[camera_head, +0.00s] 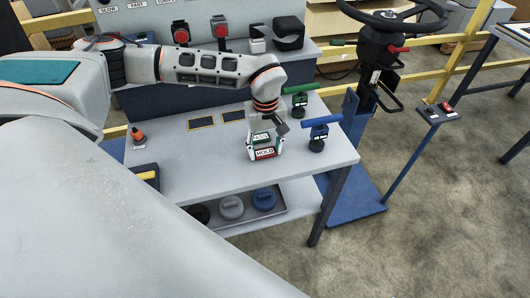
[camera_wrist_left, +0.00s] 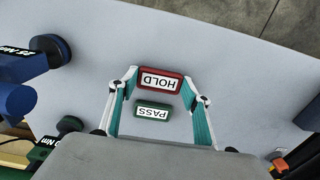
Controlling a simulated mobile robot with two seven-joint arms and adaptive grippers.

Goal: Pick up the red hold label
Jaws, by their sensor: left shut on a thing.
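The red hold label (camera_head: 265,153), a small red block with a white HOLD face, is at the front of the grey table. In the left wrist view the hold label (camera_wrist_left: 160,80) sits between the two fingertips. My left gripper (camera_head: 265,149) points down over the table and is shut on the hold label; its fingers also show in the left wrist view (camera_wrist_left: 161,82). I cannot tell whether the label is clear of the tabletop. A green PASS label (camera_wrist_left: 152,110) lies just behind it, between the fingers but apart from them. My right gripper is not in view.
A blue-handled tool (camera_head: 320,122) and a green-handled tool (camera_head: 300,89) stand right of the gripper. An orange item (camera_head: 138,134) is at the table's left. Round discs lie on the lower shelf. A steering-wheel stand (camera_head: 377,60) is at right. The front tabletop is mostly bare.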

